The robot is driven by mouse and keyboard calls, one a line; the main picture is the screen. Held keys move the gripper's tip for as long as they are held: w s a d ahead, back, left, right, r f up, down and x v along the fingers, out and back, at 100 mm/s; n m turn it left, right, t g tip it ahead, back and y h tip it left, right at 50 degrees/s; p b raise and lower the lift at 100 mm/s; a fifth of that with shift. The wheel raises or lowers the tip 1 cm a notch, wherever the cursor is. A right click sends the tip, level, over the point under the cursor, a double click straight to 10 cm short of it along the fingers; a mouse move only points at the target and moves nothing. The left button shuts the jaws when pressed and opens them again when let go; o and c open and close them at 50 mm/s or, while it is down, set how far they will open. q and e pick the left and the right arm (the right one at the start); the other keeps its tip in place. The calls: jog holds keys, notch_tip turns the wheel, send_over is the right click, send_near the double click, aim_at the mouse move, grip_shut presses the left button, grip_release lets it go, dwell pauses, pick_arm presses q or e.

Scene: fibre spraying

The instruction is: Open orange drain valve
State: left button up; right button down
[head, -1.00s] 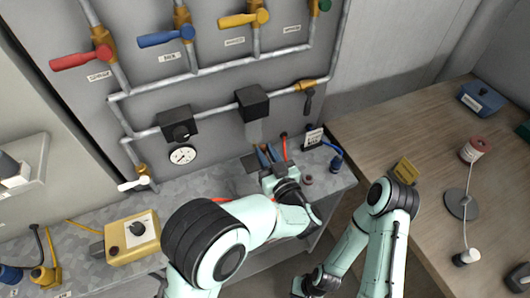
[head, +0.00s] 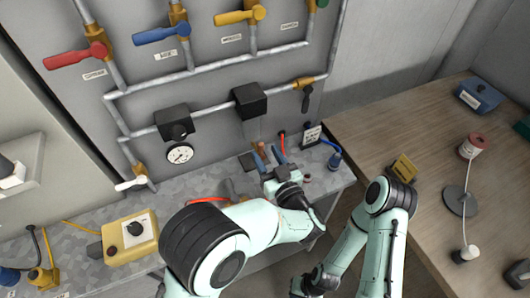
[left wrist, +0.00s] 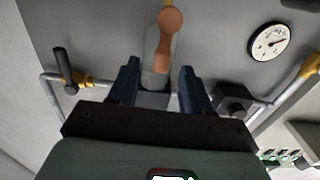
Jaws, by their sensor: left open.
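The orange drain valve's lever (left wrist: 168,35) shows in the left wrist view. It has a rounded end and hangs from a grey fitting, beyond and between my fingertips. In the head view a small orange-brown part (head: 259,147) shows beside my fingers, mostly hidden by the gripper. My left gripper (head: 271,156) is open, with its two blue-grey fingers pointing at the wall. In the left wrist view the fingers (left wrist: 156,85) stand apart on either side of the lever's line, with nothing clamped between them.
The wall carries red (head: 75,56), blue (head: 160,35) and yellow (head: 240,17) valve handles. A black-handled valve (head: 306,97) and a gauge (head: 180,154) are lower. A yellow box (head: 130,240) stands on the grey bench. A wooden table (head: 425,140) is at right.

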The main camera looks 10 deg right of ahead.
pick_arm(q)
jog(key=b+v, duration=0.2)
jog(key=v, duration=0.9)
jog(key=shift+s, duration=0.3)
pick_arm(e)
jog(key=f, duration=0.1)
jog(key=s+f, duration=0.1)
jog(key=shift+s+f, duration=0.3)
jog(key=shift+f, duration=0.1)
pick_arm(q)
jog(key=shift+d, duration=0.1)
